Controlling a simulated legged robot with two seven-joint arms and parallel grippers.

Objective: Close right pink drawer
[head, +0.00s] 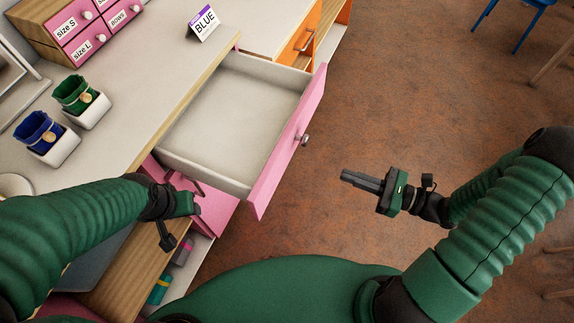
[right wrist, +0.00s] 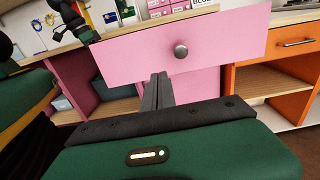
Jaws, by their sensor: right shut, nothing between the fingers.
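The right pink drawer (head: 287,145) is pulled out from under the desk top, and its inside looks empty. Its pink front with a round metal knob also shows in the right wrist view (right wrist: 215,45). My right gripper (head: 345,176) is shut and empty, in the air to the right of the drawer front, apart from it. In the right wrist view the shut fingers (right wrist: 158,82) point at the front, below and left of the knob. My left gripper (head: 192,204) is near the lower pink drawer at the left; its fingers are hard to make out.
A lower pink drawer (head: 213,208) is also partly out, with folded items below it. The desk top (head: 130,112) holds small white pots and a BLUE sign (head: 203,22). An orange cabinet (head: 298,45) stands behind.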

